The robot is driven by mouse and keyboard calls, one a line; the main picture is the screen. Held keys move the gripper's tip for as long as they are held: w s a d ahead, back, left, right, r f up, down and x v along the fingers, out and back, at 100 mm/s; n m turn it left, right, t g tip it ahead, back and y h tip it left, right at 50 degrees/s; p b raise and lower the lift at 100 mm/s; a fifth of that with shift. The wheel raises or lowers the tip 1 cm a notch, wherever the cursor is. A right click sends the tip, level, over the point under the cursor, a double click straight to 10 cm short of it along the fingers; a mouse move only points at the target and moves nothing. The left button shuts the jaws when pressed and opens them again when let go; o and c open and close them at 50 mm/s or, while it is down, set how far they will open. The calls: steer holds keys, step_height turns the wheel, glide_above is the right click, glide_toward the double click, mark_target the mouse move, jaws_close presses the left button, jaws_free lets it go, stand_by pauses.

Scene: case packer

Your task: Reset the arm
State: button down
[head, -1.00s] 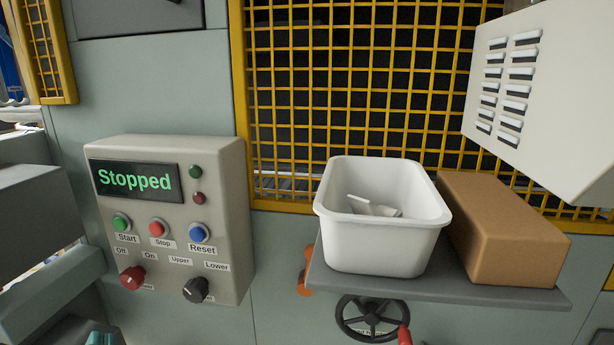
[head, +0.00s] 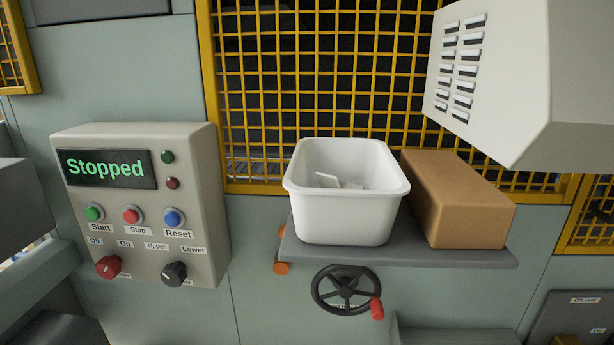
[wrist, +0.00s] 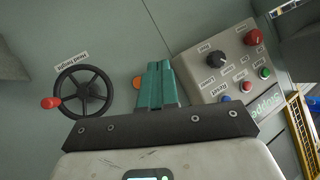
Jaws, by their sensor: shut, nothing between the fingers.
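My gripper (wrist: 157,84) shows in the wrist view, its two teal fingers together with nothing between them. It is not in the head view now. In the wrist view, the control panel (wrist: 209,62) is upside down to the right of the fingers, and the handwheel (wrist: 84,91) is to their left. In the head view, the grey control panel (head: 140,235) is on the left with a green "Stopped" display (head: 105,168). It has green, red and blue buttons, and red and black knobs.
A white bin (head: 345,218) with pale pieces inside and a brown box (head: 460,215) stand on a grey shelf (head: 430,256). Below hangs the black handwheel (head: 317,289) with a red handle. Yellow mesh (head: 310,60) is behind. A vented housing (head: 490,90) juts out at upper right.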

steer(key=s+d+f+g+h, duration=0.25)
steer(key=d+f, duration=0.55)
steer(key=d, duration=0.4)
steer(key=s+d+f+g+h, duration=0.2)
steer(key=s+d+f+h, duration=0.1)
steer(key=d+f, duration=0.75)
steer(key=s+d+f+g, duration=0.2)
steer(key=s+d+f, duration=0.1)
steer(key=s+d, duration=0.3)
steer(key=s+d+f+m+g, duration=0.1)
steer(key=s+d+f+g, duration=0.2)
steer(key=s+d, duration=0.3)
steer(key=s+f, duration=0.1)
steer(key=s, duration=0.4)
steer(key=shift+s+d+f+g, duration=0.15)
steer(key=shift+d+f+g, duration=0.05)
steer(key=shift+d+g, duration=0.15)
